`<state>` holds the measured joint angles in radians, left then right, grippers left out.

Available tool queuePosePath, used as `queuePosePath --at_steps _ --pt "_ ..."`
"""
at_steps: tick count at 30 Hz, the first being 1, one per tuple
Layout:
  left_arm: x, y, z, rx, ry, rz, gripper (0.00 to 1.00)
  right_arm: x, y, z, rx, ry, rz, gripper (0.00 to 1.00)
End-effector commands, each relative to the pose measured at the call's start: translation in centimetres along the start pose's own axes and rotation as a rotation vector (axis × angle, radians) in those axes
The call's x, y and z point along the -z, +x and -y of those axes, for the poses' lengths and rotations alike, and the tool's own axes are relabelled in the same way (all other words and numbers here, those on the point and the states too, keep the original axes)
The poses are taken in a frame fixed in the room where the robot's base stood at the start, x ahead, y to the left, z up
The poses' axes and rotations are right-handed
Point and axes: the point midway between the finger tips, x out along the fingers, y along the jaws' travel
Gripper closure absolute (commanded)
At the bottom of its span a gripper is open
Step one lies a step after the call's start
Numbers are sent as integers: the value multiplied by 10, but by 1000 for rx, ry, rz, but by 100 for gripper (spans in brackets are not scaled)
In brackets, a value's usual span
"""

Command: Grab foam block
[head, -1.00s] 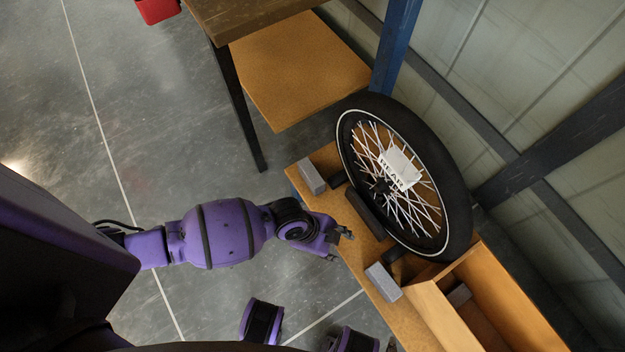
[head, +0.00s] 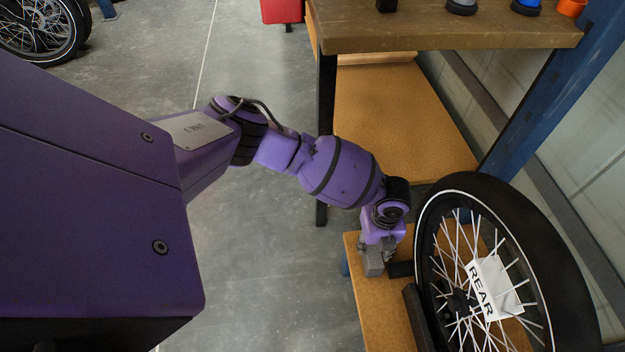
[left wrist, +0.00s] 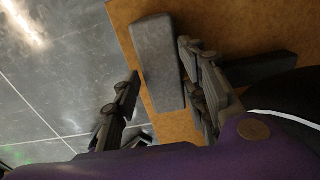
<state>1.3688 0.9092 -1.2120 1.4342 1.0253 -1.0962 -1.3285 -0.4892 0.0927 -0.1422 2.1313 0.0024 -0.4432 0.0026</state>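A grey foam block (head: 374,267) sits near the end of the wooden shelf (head: 381,305) beside the wheel. My left gripper (head: 375,254) is over it, reaching down. In the left wrist view the block (left wrist: 158,62) lies between the two open fingers (left wrist: 160,68). A gap shows between the block and the left finger; the right finger is close to its other side, and I cannot tell whether they touch. My right gripper is not in view.
A spoked wheel (head: 552,255) with a tag reading REAR stands on the shelf, right of my left gripper. Dark bars (head: 420,318) lie beside it. A brown table (head: 440,30) and a blue post (head: 545,95) stand beyond.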

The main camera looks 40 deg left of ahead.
Motion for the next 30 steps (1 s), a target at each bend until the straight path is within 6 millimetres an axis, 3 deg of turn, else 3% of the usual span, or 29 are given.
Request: queuePosePath --at_steps 9,17,23,30 --pt "-2 44 5 4 -1 1 60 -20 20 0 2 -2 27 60" --pt "-3 44 5 6 -1 2 61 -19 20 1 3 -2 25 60" --pt "-3 44 5 6 -1 2 88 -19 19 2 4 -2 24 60" --pt "-2 44 4 6 -1 2 89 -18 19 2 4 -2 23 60"
